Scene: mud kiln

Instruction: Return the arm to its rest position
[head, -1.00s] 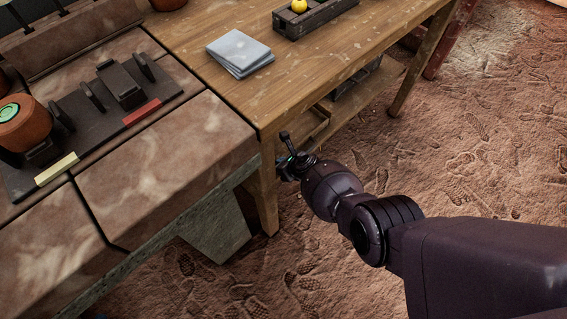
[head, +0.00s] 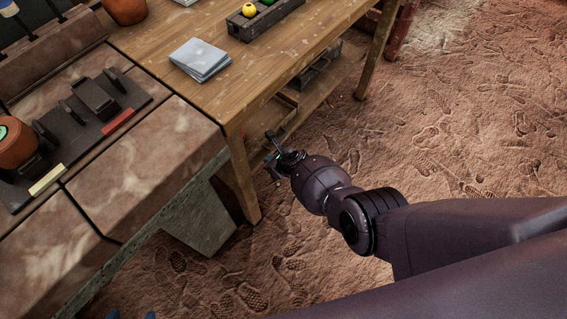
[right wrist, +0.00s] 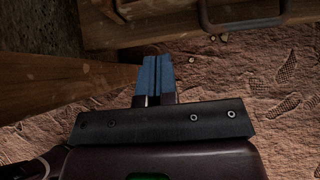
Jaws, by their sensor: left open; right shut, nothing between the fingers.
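My right arm reaches in from the right in the head view. Its gripper (head: 273,152) is low beside the wooden table's front leg, below the tabletop, with nothing held. In the right wrist view its two blue fingers (right wrist: 155,76) are together and empty, with reddish ground and wooden parts beyond. Only the blue fingertips of my left gripper (head: 132,315) show at the bottom edge of the head view, spread apart. The rest of the left gripper is out of frame.
The wooden table (head: 150,45) holds grey sheets (head: 200,57) and a dark tray (head: 240,31) with a yellow ball. A stone bench (head: 165,150) carries a dark rack (head: 75,135) and a clay pot (head: 14,150). Open footprinted ground (head: 450,140) lies right of the table.

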